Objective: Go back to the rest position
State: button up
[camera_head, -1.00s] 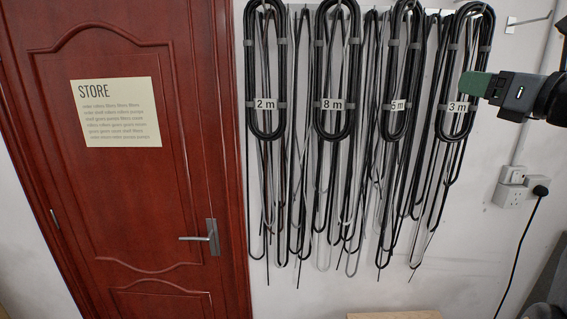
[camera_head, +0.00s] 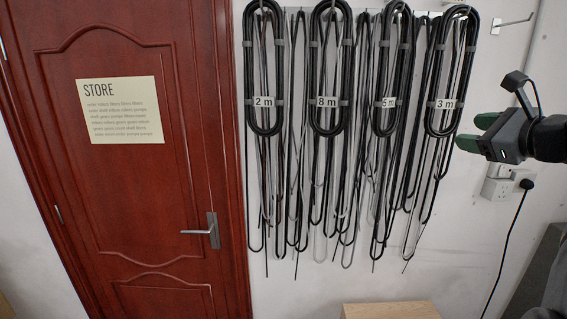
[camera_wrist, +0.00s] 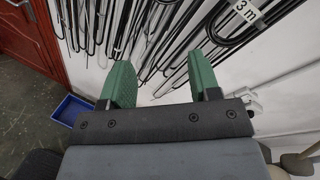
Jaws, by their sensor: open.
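My gripper (camera_head: 472,132) is at the right of the head view, in front of the white wall. Its two green fingers point left, apart and empty. In the wrist view, my gripper (camera_wrist: 162,84) shows both green fingers spread with nothing between them. The nearest cable bundle, labelled 3 m (camera_head: 446,104), hangs on the wall to the left of my gripper. In the wrist view, the 3 m label (camera_wrist: 244,12) shows at the upper right, beyond the fingers.
Looped cables labelled 2 m (camera_head: 264,101), 8 m (camera_head: 328,102) and 5 m (camera_head: 388,102) hang on the wall. A red STORE door (camera_head: 150,200) is at left. A wooden surface (camera_head: 390,310) is at bottom. Wall sockets (camera_head: 497,189) sit below my gripper. A blue bin (camera_wrist: 68,110) stands on the floor.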

jog(key=s+a+f+n+g+h, duration=0.1)
jog(key=a+f+n+g, duration=0.2)
jog(key=f, duration=0.4)
jog(key=s+a+f+n+g+h, duration=0.1)
jog(key=s+a+f+n+g, duration=0.1)
jog(key=f+n, duration=0.4)
jog(key=s+a+f+n+g+h, duration=0.1)
jog(key=a+f+n+g, duration=0.15)
jog(key=f, duration=0.65)
jog(key=s+a+f+n+g+h, duration=0.1)
jog(key=s+a+f+n+g, duration=0.2)
jog(key=s+a+f+n, duration=0.9)
jog(key=shift+s+a+f+n, duration=0.35)
jog(key=shift+a+n, duration=0.7)
jog(key=shift+a, duration=0.4)
